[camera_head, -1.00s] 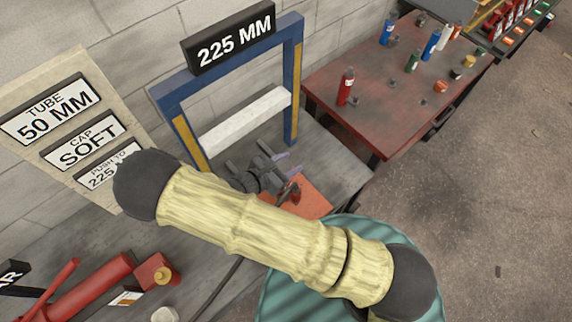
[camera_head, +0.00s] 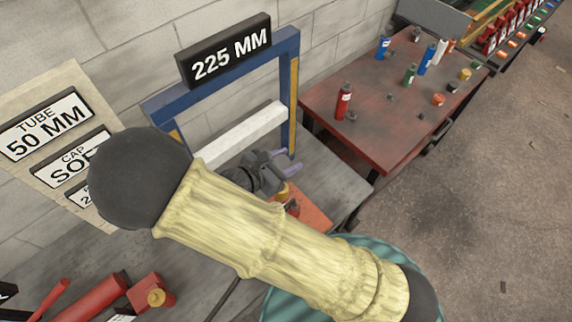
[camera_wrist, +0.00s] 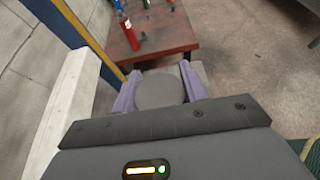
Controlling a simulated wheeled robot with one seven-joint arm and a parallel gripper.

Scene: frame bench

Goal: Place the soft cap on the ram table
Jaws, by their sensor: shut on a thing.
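My gripper (camera_head: 291,161) hangs in front of the blue press frame, with its purple fingers pointing right. In the wrist view, the fingers (camera_wrist: 160,72) are closed on both sides of a round grey piece (camera_wrist: 159,91), which I take to be the soft cap. Its underside is hidden, and in the head view I cannot make it out between the fingers. The blue frame (camera_head: 294,90) carries a 225 MM sign and a white crossbar (camera_head: 240,135). I cannot pick out the ram table with certainty; my arm hides much of the bench.
An orange-red mat (camera_head: 313,217) lies on the grey bench below my gripper, with small pieces on it. A red table (camera_head: 385,130) with bottles stands behind to the right. A sign board (camera_head: 48,125) and a red cylinder (camera_head: 90,300) are at left. Open floor lies right.

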